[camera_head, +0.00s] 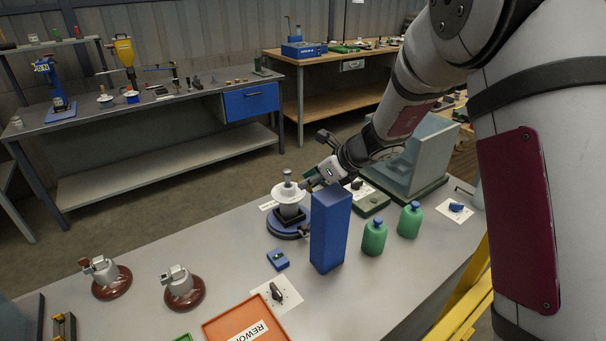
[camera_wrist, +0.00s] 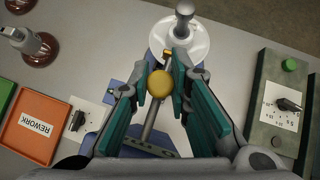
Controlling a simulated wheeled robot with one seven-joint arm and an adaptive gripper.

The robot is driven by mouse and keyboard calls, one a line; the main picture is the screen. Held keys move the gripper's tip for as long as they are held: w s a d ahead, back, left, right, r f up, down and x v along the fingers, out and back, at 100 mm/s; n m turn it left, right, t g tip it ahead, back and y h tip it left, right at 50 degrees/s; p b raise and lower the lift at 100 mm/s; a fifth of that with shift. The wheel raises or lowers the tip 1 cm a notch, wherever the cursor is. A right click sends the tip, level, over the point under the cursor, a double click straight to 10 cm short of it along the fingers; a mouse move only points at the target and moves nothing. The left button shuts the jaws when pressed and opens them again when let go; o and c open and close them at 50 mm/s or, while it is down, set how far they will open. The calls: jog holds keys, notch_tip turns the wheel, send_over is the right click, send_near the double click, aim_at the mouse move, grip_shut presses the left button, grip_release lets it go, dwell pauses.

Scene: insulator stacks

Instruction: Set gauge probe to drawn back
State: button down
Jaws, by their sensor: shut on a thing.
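A yellow round knob (camera_wrist: 160,83) on a slim metal rod (camera_wrist: 150,122) shows in the wrist view; I take this to be the gauge probe. My gripper (camera_wrist: 163,80) is shut on the knob, with a teal finger on each side of it. Just beyond the fingertips stands a white disc (camera_wrist: 185,45) with a grey post on top. In the head view the white disc (camera_head: 289,193) sits on a round blue base, and my gripper (camera_head: 318,178) is close at its right. The tall blue block (camera_head: 329,230) hides part of that area, and the knob cannot be made out there.
Two green bottles (camera_head: 374,238) stand right of the blue block. A grey-green dial box (camera_wrist: 280,105) is at the right in the wrist view. An orange REWORK tray (camera_head: 246,325), a dark knob on a white card (camera_head: 276,292) and two red-based fittings (camera_head: 182,288) are nearer and left.

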jog(key=shift+s+d, duration=0.35)
jog(key=shift+s, duration=0.2)
jog(key=shift+f, duration=0.1)
jog(key=c, duration=1.5)
grip_release()
jog(key=shift+s+d, duration=0.1)
jog(key=shift+o, duration=0.2)
jog(key=shift+d+r, duration=0.1)
jog(key=shift+r, duration=0.2)
jog(key=v, duration=1.1)
jog(key=shift+s+d+r, duration=0.1)
jog(key=shift+s+d, duration=0.05)
